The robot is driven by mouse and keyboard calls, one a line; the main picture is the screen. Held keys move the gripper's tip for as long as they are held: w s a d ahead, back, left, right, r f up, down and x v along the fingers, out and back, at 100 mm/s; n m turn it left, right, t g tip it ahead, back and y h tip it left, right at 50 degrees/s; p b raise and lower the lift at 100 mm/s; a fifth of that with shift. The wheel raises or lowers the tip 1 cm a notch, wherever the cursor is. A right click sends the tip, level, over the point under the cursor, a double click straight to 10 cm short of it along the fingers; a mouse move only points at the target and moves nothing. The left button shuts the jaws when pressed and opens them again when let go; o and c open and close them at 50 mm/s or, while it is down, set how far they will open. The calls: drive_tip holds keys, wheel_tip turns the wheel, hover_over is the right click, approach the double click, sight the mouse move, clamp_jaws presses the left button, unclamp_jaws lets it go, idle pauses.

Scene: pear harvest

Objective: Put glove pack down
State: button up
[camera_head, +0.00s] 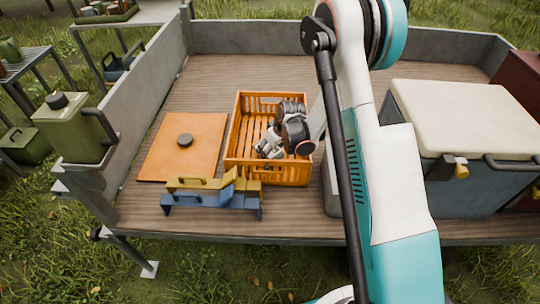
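My gripper (269,148) reaches down into the orange slatted crate (236,138) on the trailer bed. Its pale grey fingers show small against the inside of the crate, left of my dark wrist. I cannot tell whether they are open or shut, or whether they hold something. I cannot make out a glove pack in this view. My wrist and arm hide the right part of the crate's inside.
An orange board (203,160) with a black round piece (185,140) lies left of the crate. Yellow and blue handled pieces (213,201) stand at the bed's front. A cooler (466,119) stands right. A green canister (74,128) is by the left wall. Planks behind the crate are clear.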

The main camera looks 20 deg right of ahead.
drive_tip(key=shift+f+b, duration=0.45)
drive_tip(key=shift+f, duration=1.15)
drive_tip(key=shift+f, duration=0.15)
drive_tip(key=o, duration=1.1)
drive_tip(key=shift+c, duration=0.2)
